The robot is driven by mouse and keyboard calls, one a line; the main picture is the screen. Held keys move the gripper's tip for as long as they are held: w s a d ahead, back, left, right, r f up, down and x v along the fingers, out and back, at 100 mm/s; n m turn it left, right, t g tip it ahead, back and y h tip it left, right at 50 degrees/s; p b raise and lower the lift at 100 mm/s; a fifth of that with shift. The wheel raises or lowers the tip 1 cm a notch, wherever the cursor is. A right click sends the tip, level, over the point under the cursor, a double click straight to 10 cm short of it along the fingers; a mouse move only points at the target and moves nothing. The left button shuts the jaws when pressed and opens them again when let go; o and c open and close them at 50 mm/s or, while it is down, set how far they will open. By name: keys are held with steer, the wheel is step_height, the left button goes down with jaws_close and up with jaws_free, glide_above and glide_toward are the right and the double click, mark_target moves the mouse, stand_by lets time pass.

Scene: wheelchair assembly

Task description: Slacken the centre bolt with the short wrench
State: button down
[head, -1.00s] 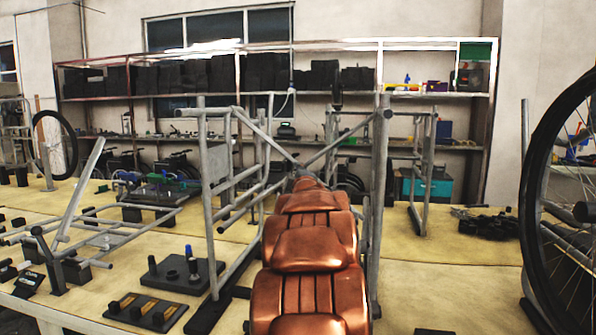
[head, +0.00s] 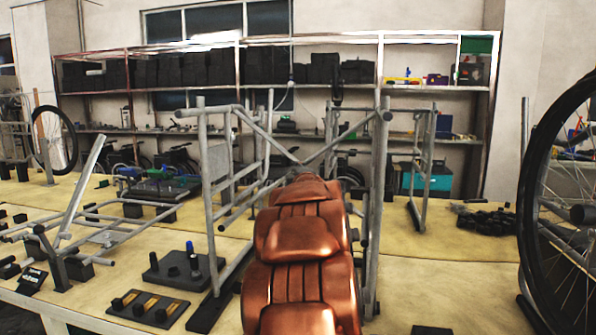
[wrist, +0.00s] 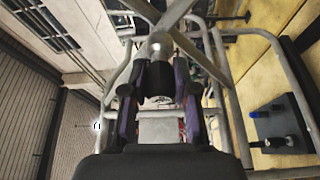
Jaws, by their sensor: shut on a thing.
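The grey crossed tubes of the wheelchair frame (head: 385,200) meet in front of my copper-coloured arm in the head view. In the wrist view, the crossing (wrist: 160,42) is straight ahead, with a round metal hub where the centre bolt sits. My gripper (wrist: 158,92) is shut on a short dark cylindrical thing (wrist: 158,78), which I take to be the short wrench. It is in line with the hub and seems to reach it, but I cannot tell whether it is seated on the bolt. In the head view my arm hides the gripper and wrench.
A black stand with a blue-topped peg (head: 188,266) and a tray of small parts (head: 147,309) are left of my arm. A large wheel (head: 540,200) stands at the right. Frame tubes surround the crossing closely.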

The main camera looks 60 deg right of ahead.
steer(key=shift+r+n+p, duration=0.3)
steer(key=shift+r, duration=0.05)
steer(key=shift+f, duration=0.15)
steer(key=shift+n, duration=0.3)
steer(key=shift+p, duration=0.5)
steer(key=shift+n+g+y+p, duration=0.3)
steer(key=shift+n, duration=0.1)
steer(key=shift+f+m+b, duration=0.1)
steer(key=shift+m+b, duration=0.2)
steer(key=shift+b, duration=0.55)
steer(key=shift+a, duration=0.2)
